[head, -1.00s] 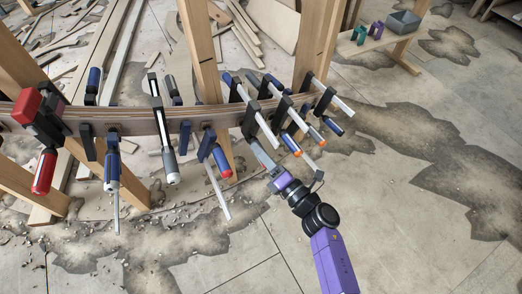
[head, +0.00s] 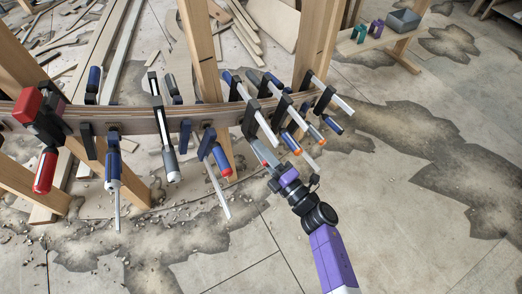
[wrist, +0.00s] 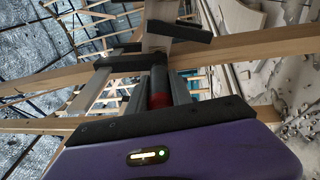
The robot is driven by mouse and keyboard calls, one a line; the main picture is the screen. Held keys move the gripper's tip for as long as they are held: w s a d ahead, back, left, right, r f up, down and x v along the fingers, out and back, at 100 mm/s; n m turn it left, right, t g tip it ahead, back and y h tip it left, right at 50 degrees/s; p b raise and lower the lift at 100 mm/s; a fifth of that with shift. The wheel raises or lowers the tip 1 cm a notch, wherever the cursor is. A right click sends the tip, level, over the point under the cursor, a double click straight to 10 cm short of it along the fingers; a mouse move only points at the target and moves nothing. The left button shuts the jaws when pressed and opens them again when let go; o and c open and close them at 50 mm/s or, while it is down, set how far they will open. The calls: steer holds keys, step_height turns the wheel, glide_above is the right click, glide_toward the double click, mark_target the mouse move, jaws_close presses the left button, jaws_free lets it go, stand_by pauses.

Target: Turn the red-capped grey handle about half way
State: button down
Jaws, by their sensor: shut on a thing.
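The red-capped grey handle (wrist: 158,80) shows in the wrist view as a dark grey grip with a red end (wrist: 160,100). It lies between the two fingers of my gripper (wrist: 153,92), which are shut on it at the red end. In the head view my gripper (head: 264,152) reaches in from the lower right to the clamps right of the middle post, and a little red shows between its fingers. Most of the handle is hidden there by the fingers and the clamp bars.
The curved laminated stringer (head: 140,121) carries several other clamps close by. A blue handle with a red end (head: 221,161) hangs just left of my gripper, and orange-tipped handles (head: 291,144) lie to its right. Wooden posts (head: 198,50) stand behind. The floor at front right is clear.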

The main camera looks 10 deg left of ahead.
steer(key=c, duration=1.1)
jaws_free()
steer(key=shift+c, duration=0.2)
steer(key=p+v, duration=0.2)
steer(key=v, duration=0.6)
steer(key=a+p+v, duration=0.1)
steer(key=v, duration=0.6)
steer(key=shift+s+d, duration=0.15)
steer(key=shift+s, duration=0.35)
